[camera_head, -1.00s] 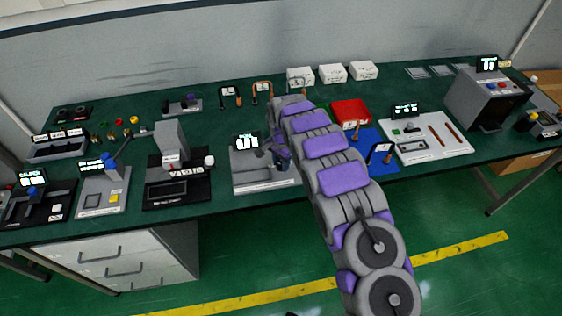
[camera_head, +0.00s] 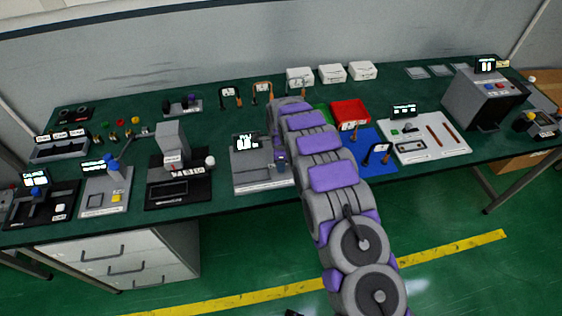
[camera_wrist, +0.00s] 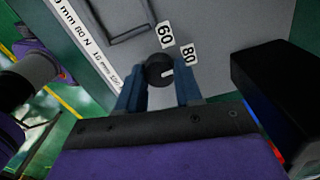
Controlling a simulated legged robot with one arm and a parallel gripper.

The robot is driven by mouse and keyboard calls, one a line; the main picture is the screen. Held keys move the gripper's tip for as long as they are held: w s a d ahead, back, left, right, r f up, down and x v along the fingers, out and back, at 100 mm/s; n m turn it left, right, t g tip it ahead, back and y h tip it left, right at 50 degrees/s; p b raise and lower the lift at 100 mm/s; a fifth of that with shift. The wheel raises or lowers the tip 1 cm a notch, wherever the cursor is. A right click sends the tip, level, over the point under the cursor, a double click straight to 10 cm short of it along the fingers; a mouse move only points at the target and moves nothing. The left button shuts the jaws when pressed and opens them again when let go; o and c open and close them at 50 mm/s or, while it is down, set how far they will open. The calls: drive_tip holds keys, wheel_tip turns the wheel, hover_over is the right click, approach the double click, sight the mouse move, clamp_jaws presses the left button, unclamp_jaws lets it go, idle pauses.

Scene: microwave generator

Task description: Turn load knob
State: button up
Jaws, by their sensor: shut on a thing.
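The load knob (camera_wrist: 159,70) is a small black round knob with a white pointer mark on a grey panel in the wrist view. The labels 60 (camera_wrist: 165,34) and 80 (camera_wrist: 188,54) stand beside it, and the white mark points toward the right side, near the 80. My gripper (camera_wrist: 160,88) has its two blue fingers on either side of the knob, shut on it. In the head view the grey machine (camera_head: 255,182) with a small lit display (camera_head: 245,142) stands at the table's middle. My arm hides the knob there.
A black stamping-like device (camera_head: 178,190) stands to the left of the grey machine. A blue mat (camera_head: 372,160) and a red bin (camera_head: 350,112) lie to the right of my arm. White boxes (camera_head: 332,73) stand at the back of the green table.

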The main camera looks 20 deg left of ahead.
drive_tip(key=shift+w+a+r+m, duration=0.1)
drive_tip(key=shift+a+r+m, duration=0.05)
drive_tip(key=shift+m, duration=0.25)
drive_tip(key=o, duration=1)
drive_tip(key=shift+a, duration=0.1)
drive_tip(key=shift+o, duration=0.2)
drive_tip(key=shift+d+r, duration=0.1)
drive_tip(key=shift+d, duration=0.1)
wheel_tip(320, 180, up, 17)
drive_tip(key=p, duration=0.1)
drive_tip(key=shift+a+p, duration=0.25)
drive_tip(key=shift+p, duration=0.1)
